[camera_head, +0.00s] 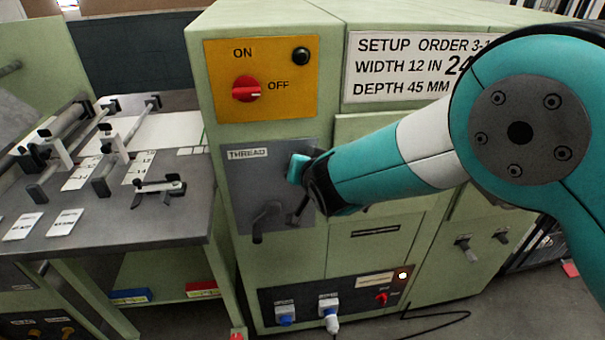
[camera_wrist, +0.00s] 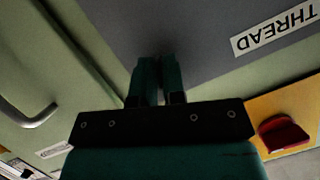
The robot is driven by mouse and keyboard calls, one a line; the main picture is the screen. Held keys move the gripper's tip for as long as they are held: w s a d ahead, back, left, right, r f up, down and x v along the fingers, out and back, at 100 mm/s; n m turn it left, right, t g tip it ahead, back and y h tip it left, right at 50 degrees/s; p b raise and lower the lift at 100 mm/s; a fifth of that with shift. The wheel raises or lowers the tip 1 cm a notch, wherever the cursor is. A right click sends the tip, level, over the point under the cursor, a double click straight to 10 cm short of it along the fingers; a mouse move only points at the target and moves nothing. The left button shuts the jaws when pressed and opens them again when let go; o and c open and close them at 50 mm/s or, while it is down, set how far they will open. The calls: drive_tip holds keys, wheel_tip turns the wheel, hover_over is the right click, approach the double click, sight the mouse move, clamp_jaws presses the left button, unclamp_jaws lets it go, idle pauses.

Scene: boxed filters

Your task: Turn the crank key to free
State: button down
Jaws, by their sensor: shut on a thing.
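The crank key (camera_head: 262,222) shows in the head view as a grey, bent handle on the grey panel marked THREAD (camera_head: 232,185), with its grip end hanging down. My gripper (camera_wrist: 158,68) comes in from the right, close to this panel. In the wrist view its two green fingers stand close together, pointing at the grey panel. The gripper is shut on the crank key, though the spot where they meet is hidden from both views. No word "free" is readable near the key.
A yellow plate (camera_head: 261,106) with a red ON/OFF knob (camera_head: 247,88) sits above the panel. Sockets and a plug (camera_head: 331,318) are low on the machine. A grey worktable (camera_head: 170,225) with guides stands at the left. A curved handle (camera_wrist: 30,115) shows in the wrist view.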

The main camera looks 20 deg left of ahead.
drive_tip(key=shift+a+n+t+h+b, duration=0.1)
drive_tip(key=shift+n+t+h+b, duration=0.55)
drive_tip(key=shift+n+b, duration=0.75)
drive_tip(key=shift+r+h, duration=0.1)
drive_tip(key=shift+h, duration=0.15)
drive_tip(key=c, duration=1.3)
unclamp_jaws()
drive_tip(key=shift+s+g, duration=0.1)
drive_tip(key=shift+g, duration=0.15)
drive_tip(key=b+v, duration=0.3)
drive_tip(key=v, duration=1.4)
drive_tip(key=shift+s+b, duration=0.2)
drive_tip(key=shift+b, duration=0.2)
